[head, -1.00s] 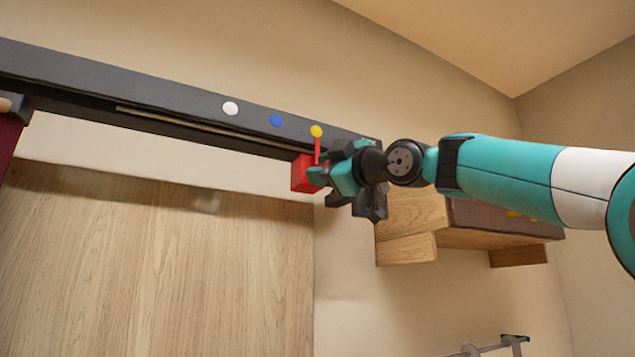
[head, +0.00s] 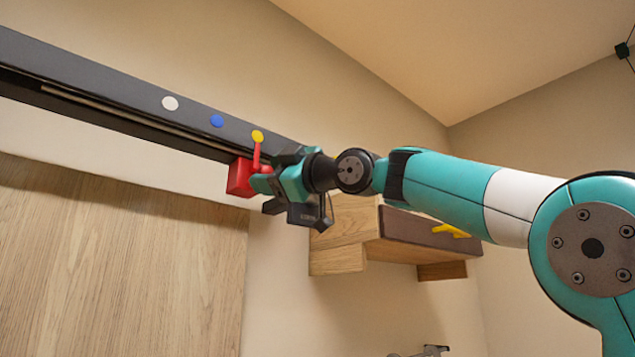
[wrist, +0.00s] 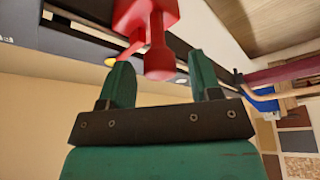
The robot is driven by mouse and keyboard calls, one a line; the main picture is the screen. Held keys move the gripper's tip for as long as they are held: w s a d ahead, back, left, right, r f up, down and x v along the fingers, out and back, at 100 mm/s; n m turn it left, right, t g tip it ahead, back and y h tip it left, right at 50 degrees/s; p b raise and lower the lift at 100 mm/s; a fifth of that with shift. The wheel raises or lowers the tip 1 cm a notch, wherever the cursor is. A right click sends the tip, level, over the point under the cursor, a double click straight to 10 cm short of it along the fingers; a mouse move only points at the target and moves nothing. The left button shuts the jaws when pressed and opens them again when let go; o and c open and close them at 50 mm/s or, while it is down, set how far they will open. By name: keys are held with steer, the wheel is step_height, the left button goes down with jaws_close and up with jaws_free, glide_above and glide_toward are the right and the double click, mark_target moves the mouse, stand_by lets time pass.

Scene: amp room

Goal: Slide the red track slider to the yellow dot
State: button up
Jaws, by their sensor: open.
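The red track slider (head: 240,177) sits on the dark wall rail (head: 100,90). Its thin red pointer stands just below the yellow dot (head: 257,136) and lines up with it in the head view. My gripper (head: 262,184) is right beside the slider and hides part of its right side. In the wrist view my gripper (wrist: 158,62) is open. The slider's red knob (wrist: 158,60) reaches down between the two teal fingers, with gaps at both sides. The slider body (wrist: 145,14) is cut by the top edge. The yellow dot (wrist: 111,62) shows beside the left finger.
A blue dot (head: 217,121) and a white dot (head: 170,103) lie farther left on the rail. A wooden wall shelf (head: 345,225) with a dark top hangs just right of and below my gripper. A wood panel (head: 110,260) covers the lower left wall.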

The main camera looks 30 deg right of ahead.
steer(key=b+v, duration=0.5)
steer(key=v, duration=0.9)
steer(key=shift+s+d, duration=0.15)
steer(key=shift+s, duration=0.05)
